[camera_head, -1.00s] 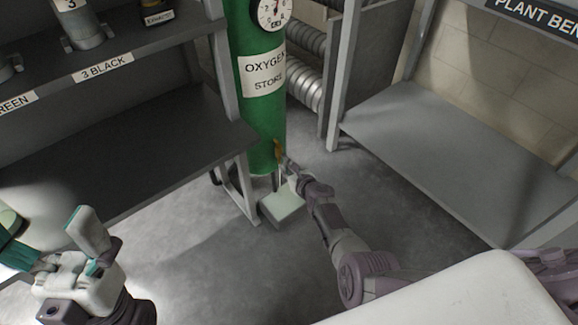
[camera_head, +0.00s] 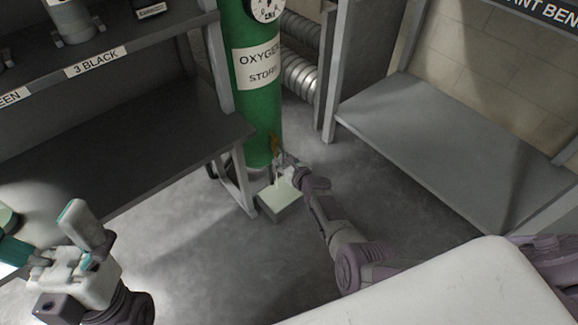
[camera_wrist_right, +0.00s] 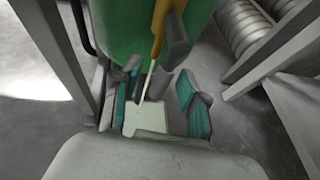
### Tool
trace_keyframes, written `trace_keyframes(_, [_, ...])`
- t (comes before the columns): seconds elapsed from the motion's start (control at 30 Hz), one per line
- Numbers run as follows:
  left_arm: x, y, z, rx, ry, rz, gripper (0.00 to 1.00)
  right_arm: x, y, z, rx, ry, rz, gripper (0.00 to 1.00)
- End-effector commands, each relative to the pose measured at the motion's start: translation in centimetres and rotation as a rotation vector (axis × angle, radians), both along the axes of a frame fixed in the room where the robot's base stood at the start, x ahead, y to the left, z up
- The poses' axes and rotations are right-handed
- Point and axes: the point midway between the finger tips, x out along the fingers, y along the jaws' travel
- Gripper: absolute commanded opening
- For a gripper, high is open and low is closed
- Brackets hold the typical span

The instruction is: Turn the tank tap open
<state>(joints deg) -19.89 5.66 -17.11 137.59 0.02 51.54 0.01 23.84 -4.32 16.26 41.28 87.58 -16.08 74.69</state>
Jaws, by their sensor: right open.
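The green oxygen tank (camera_head: 258,120) stands upright between the shelf and the bench. Its orange tap (camera_head: 274,143) is low on the tank's front right side; in the wrist view the orange part (camera_wrist_right: 160,28) is near the top, with a grey cylindrical piece beside it. My right gripper (camera_head: 284,162) is at the tap, just below the orange part. In the wrist view its teal-padded fingers (camera_wrist_right: 157,98) are apart, with a thin pale rod showing between them. Whether they touch the tap I cannot tell. My left gripper (camera_head: 60,245) is at lower left, fingers spread, away from the tank.
A pale-topped box (camera_head: 280,197) sits on the floor below the tap. A dark shelf unit (camera_head: 110,150) stands left of the tank, its leg close by. A grey bench (camera_head: 440,150) is at right. Ribbed pipes (camera_head: 299,75) run behind. The floor in front is clear.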

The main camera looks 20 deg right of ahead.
Motion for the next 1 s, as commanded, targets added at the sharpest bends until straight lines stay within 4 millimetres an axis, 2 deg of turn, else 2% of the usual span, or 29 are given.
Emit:
trace_keyframes(0.37, [0.0,-0.1,-0.1,0.001,0.004,-0.001,1.00,-2.6,-0.5,0.9,-0.008,0.001,0.002,0.44])
trace_keyframes(0.8, [0.0,-0.1,-0.1,0.001,0.004,-0.001,1.00,-8.6,-1.3,3.5,0.001,0.001,-0.002,0.44])
trace_keyframes(1.0, [0.0,-0.1,-0.1,0.001,0.004,-0.002,1.00,-10.4,-1.6,4.3,0.000,0.000,0.001,0.44])
